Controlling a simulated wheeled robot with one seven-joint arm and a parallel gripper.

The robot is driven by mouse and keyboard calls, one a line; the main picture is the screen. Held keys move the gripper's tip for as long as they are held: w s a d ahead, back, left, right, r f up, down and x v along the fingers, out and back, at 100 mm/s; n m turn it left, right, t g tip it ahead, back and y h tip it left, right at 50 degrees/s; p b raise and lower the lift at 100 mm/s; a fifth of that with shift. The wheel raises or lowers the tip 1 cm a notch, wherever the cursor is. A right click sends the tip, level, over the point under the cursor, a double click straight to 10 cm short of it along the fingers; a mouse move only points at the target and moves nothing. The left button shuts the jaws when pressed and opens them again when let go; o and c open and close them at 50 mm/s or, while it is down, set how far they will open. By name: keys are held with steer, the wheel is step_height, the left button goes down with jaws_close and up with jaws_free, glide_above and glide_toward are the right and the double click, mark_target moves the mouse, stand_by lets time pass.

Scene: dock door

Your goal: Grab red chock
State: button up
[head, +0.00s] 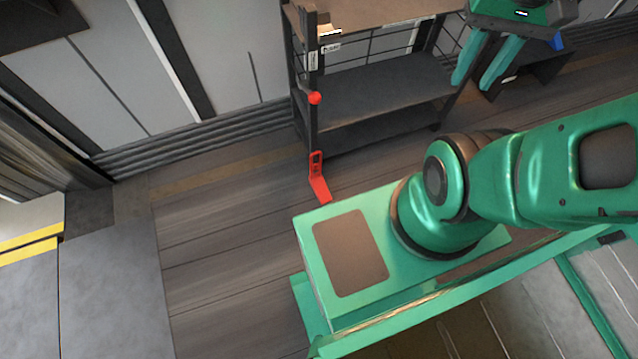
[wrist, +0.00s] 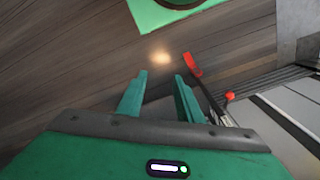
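The red chock (head: 318,182) sits on the wooden floor at the foot of a dark shelf's left front post, in the head view. It has an upright part with a slot and a sloping part. It also shows in the wrist view (wrist: 193,65), beyond the fingertips and a little to the right. My gripper (head: 484,84) is at the upper right of the head view, well apart from the chock. In the wrist view its two green fingers (wrist: 160,74) are spread with nothing between them.
The dark shelf (head: 375,92) stands behind the chock. A red ball-shaped knob (head: 315,98) is at its left post. Bare wooden floor (head: 225,225) lies left of the chock. A grey plate with a yellow edge (head: 30,247) is at the far left.

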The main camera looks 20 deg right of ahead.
steer(key=w+d+f+n, duration=0.2)
steer(key=w+f+n, duration=0.15)
steer(key=w, duration=0.75)
steer(key=w+a+f+n+t+y, duration=0.1)
steer(key=w+a+f+n, duration=0.2)
steer(key=w+f+n, duration=1.15)
steer(key=t+y, duration=0.1)
steer(key=y, duration=0.2)
glide_toward(320, 156)
step_height(320, 156, down, 5)
steer(key=shift+w+a+r+x, duration=0.1)
steer(key=shift+w+a+x, duration=0.1)
steer(key=shift+x, duration=0.95)
steer(key=shift+w+a+r+x, duration=0.1)
steer(key=shift+w+x, duration=0.1)
steer(key=shift+x, duration=0.95)
steer(key=shift+w+a+r+x, duration=0.1)
steer(key=shift+w+a+x, duration=0.1)
steer(key=shift+x, duration=0.95)
steer(key=shift+d, duration=0.1)
jaws_close()
